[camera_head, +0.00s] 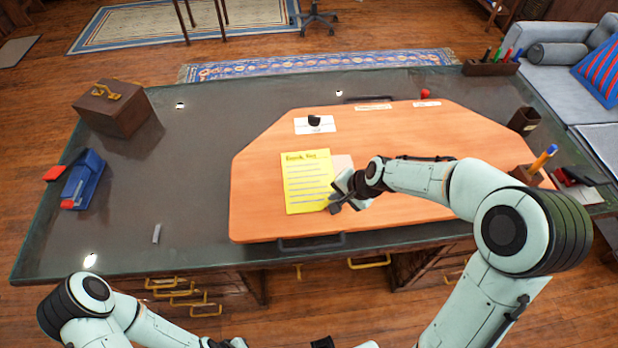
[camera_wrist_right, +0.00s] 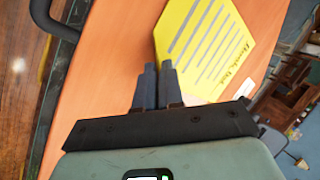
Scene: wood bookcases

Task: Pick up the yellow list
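The yellow list (camera_head: 305,182), a sheet with a heading and ruled lines, lies on the orange desk pad left of my right gripper (camera_head: 336,203). In the right wrist view the list (camera_wrist_right: 208,45) reaches the fingertips of that gripper (camera_wrist_right: 159,72). Its two dark fingers are almost together at the sheet's near edge and appear shut on it, though the fingers hide the contact itself. The sheet still looks close to the pad. My left gripper (camera_head: 236,343) shows only in part at the bottom edge of the head view, away from the desk top.
The orange pad (camera_head: 420,135) covers much of the dark desk. A white card with a black item (camera_head: 314,122) lies behind the list. A wooden box (camera_head: 115,107) and blue holder (camera_head: 84,178) stand left. A pen cup (camera_head: 527,175) stands right, beside my right arm.

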